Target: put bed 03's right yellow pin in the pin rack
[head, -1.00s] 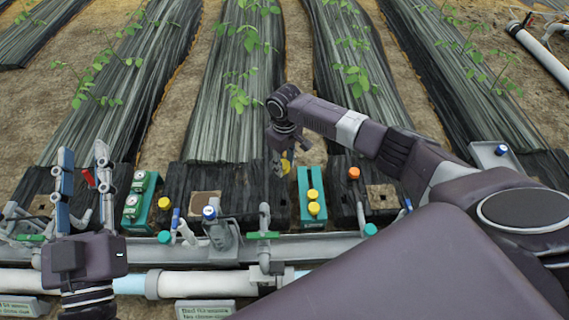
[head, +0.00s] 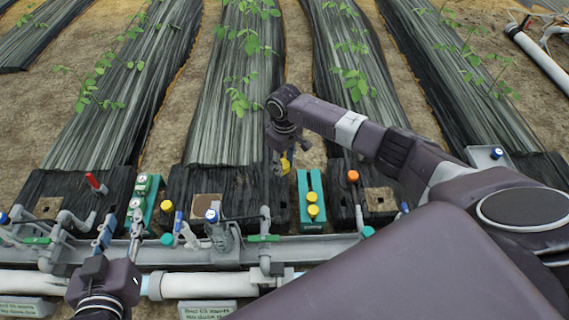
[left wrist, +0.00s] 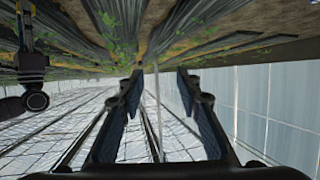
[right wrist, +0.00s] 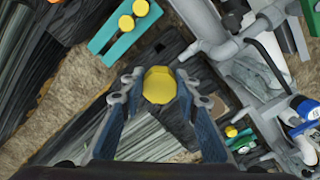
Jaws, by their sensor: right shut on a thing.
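A yellow pin (right wrist: 159,85) with a faceted head is between the fingertips of my right gripper (right wrist: 160,88), which is shut on it. In the head view the yellow pin (head: 286,164) is partly hidden by my right gripper (head: 280,162), held above the dark bed end, left of a teal rack. This teal pin rack (head: 302,184) has two yellow-headed pins (head: 312,203) in its front part; its back part looks bare. The rack also shows in the right wrist view (right wrist: 108,32). My left gripper (head: 120,236) is open and empty at the pipework on the left; its spread fingers show in its wrist view (left wrist: 160,88).
An orange knob (head: 352,176) stands right of the rack. A teal block with gauges (head: 152,200) and another yellow-headed piece (head: 166,205) are at the left. Grey and white pipes (head: 205,285) with green-handled valves (head: 263,238) run along the front. Plant beds (head: 235,110) stretch behind.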

